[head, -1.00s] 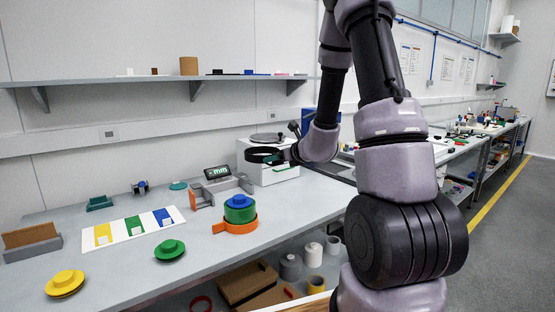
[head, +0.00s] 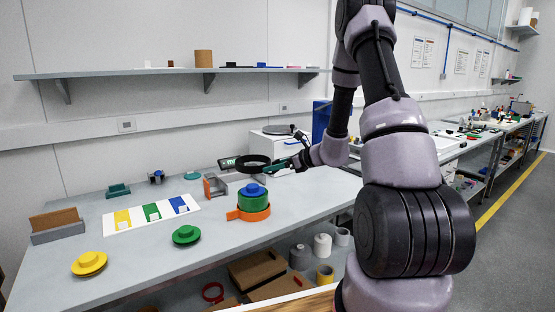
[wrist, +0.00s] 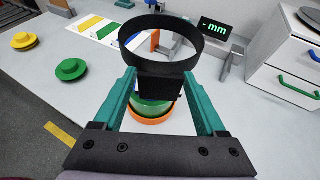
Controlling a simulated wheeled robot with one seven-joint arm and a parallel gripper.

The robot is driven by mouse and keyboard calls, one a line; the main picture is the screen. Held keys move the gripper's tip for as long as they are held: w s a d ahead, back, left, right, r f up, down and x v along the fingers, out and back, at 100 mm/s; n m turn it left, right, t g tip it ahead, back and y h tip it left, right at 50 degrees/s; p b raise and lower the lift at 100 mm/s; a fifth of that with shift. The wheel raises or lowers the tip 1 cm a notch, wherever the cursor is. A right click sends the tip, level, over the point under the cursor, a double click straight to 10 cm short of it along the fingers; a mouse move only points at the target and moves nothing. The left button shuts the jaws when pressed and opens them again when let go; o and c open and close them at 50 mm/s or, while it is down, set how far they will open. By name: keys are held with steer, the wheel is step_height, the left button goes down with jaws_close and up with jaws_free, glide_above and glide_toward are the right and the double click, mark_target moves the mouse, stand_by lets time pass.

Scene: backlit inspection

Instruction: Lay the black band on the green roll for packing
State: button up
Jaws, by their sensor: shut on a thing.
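My gripper (wrist: 160,84) is shut on a tab of the black band (wrist: 160,42); the open loop sticks out ahead of the fingers. In the head view the black band (head: 254,164) appears above the stack, apart from it, with my gripper (head: 280,168) to its right. In the wrist view the green roll (wrist: 152,106) is partly hidden behind the band's tab and the fingers.
A green flanged disc (head: 186,235) and a yellow one (head: 88,264) lie on the bench at left. A white board with coloured patches (head: 134,218) lies behind them. A gauge with a display (head: 228,163) and a white drawer unit (head: 272,143) stand behind the stack.

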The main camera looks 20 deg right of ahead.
steer(key=shift+s+f+n+g+y, duration=0.15)
steer(key=shift+f+n+g+y, duration=0.25)
steer(key=shift+f, duration=0.25)
steer(key=shift+f, duration=0.1)
steer(key=shift+f, duration=2.85)
steer(key=shift+f, duration=0.1)
steer(key=shift+f, duration=2.25)
steer(key=shift+f, duration=0.25)
steer(key=shift+f, duration=1.5)
